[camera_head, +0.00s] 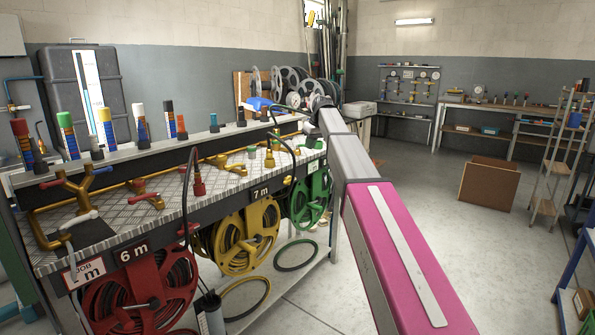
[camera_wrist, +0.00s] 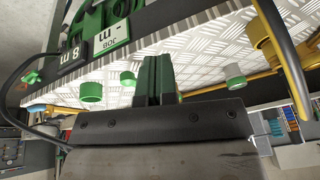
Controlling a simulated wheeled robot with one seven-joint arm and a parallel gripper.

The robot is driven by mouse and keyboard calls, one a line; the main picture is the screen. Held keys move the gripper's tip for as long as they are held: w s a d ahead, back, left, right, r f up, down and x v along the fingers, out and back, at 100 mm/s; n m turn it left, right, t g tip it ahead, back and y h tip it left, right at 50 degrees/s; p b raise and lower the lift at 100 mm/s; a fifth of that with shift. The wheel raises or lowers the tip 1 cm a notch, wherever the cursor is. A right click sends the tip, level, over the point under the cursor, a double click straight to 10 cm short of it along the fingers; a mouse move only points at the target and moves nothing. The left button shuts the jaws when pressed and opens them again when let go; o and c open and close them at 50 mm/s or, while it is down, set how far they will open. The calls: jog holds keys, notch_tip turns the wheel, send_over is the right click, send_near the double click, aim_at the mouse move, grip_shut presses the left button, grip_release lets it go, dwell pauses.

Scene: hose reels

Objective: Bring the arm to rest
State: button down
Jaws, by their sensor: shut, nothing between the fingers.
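My arm, with a pink link and a grey link, reaches from the bottom right of the head view toward the far end of the hose-reel bench (camera_head: 112,206). In the head view my gripper is small and mostly hidden by the arm. In the wrist view my gripper (camera_wrist: 154,78) shows as two dark green fingers, shut together and empty. They are over or close to the bench's patterned metal top (camera_wrist: 205,62). I cannot tell whether they touch it. The wrist view is turned, with the 8 m label (camera_wrist: 72,58) upside down.
Red (camera_head: 140,294), yellow (camera_head: 244,238) and green (camera_head: 311,194) hose reels hang under the bench. Brass pipes, hoses and several coloured bottles stand along it. Green caps (camera_wrist: 92,91) are beside the fingers. The floor (camera_head: 460,250) right of my arm is mostly clear, with a brown box (camera_head: 489,183) beyond.

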jog(key=s+d+f+m+g+h, duration=0.1)
jog(key=s+d+f+m, duration=0.3)
jog(key=s+f, duration=1.05)
jog(key=s+d+f+m+h, duration=0.1)
jog(key=s+d+f, duration=0.5)
jog(key=s+f, duration=0.85)
jog(key=s+d+f+m+g+h, duration=0.1)
jog(key=s+d+f+m, duration=0.1)
jog(key=s+f, duration=1)
jog(key=shift+s+d+f, duration=0.3)
jog(key=shift+d+f, duration=0.05)
jog(key=shift+d, duration=0.5)
